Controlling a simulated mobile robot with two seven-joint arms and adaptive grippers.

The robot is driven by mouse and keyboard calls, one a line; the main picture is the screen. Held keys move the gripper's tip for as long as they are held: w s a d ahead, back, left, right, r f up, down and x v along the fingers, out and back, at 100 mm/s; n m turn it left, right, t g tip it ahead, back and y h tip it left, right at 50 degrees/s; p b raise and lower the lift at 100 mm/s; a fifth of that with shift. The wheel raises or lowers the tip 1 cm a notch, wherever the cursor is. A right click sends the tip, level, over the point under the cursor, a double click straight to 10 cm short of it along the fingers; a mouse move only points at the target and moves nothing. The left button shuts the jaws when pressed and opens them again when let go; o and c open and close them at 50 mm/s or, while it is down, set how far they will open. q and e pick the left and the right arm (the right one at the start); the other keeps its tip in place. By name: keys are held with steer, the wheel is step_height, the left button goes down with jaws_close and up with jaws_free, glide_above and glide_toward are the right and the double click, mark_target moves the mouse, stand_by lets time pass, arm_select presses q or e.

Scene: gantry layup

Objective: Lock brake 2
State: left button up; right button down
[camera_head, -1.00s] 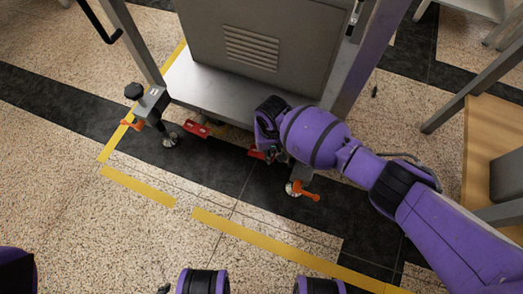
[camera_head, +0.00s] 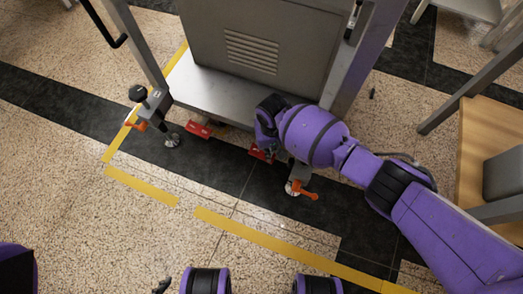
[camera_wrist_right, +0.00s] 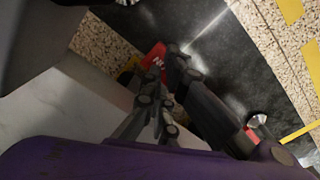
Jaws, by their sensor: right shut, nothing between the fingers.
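Two red pedals show low along the front edge of the grey cabinet. The left red pedal (camera_head: 198,131) is uncovered. The right red pedal (camera_head: 262,154) is partly hidden by my right gripper (camera_head: 268,151). I cannot read which one is brake 2. In the right wrist view, a red pedal (camera_wrist_right: 154,55) with white marking shows just beyond the tips of my right gripper (camera_wrist_right: 168,75). The fingers are shut with nothing between them. I cannot tell whether they touch the pedal. My left gripper cannot be made out in the head view.
The cabinet's grey base (camera_head: 215,98) stands above the pedals. A left levelling foot (camera_head: 172,140) and a right foot (camera_head: 293,188) stand on the floor, near orange levers (camera_head: 307,194). A wooden table (camera_head: 485,150) is at right. Floor in front is clear, with yellow tape (camera_head: 265,243).

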steer(key=shift+r+p, duration=0.55)
steer(key=shift+r, duration=0.35)
steer(key=shift+r+p, duration=0.6)
steer(key=shift+r, duration=0.1)
arm_select(q)
steer(key=r, duration=0.1)
steer(key=s+r+p, duration=0.1)
steer(key=r, duration=0.1)
steer(key=shift+d+n, duration=0.2)
steer(key=shift+n, duration=0.1)
arm_select(e)
steer(key=shift+r, duration=0.55)
steer(key=shift+s+f, duration=0.1)
